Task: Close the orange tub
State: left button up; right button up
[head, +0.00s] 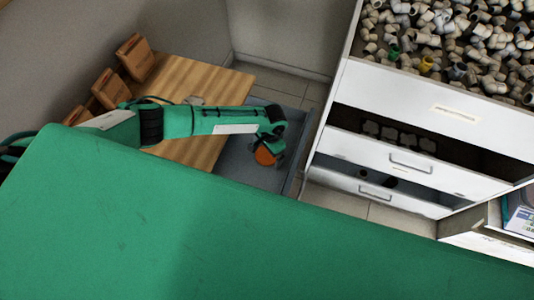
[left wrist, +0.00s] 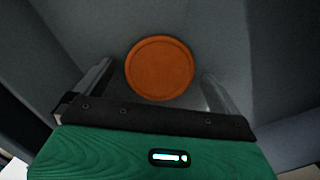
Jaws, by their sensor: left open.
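An orange round thing, which looks like the orange tub (head: 265,157) or its lid, shows in the head view just below my left gripper (head: 276,150). In the left wrist view it is a flat orange disc (left wrist: 159,68) with a raised rim, seen face on. The two fingers of my left gripper (left wrist: 157,85) are spread apart, one on each side of the disc, with gaps between. I cannot tell how high the fingers are above it. The tub's walls are hidden. My right gripper is not in view.
A grey-blue bin (head: 240,172) surrounds the orange thing. A white drawer cabinet (head: 400,95) with partly open drawers and many pipe fittings on top stands at right. A large green surface fills the front.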

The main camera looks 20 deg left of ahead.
aim_at(268, 154)
pick_arm(q)
jog(key=c, duration=0.8)
jog(key=shift+c, duration=0.7)
jog(key=shift+r, duration=0.1)
notch_tip(268, 154, up, 20)
jog(key=b, duration=0.1)
jog(key=shift+b, duration=0.4)
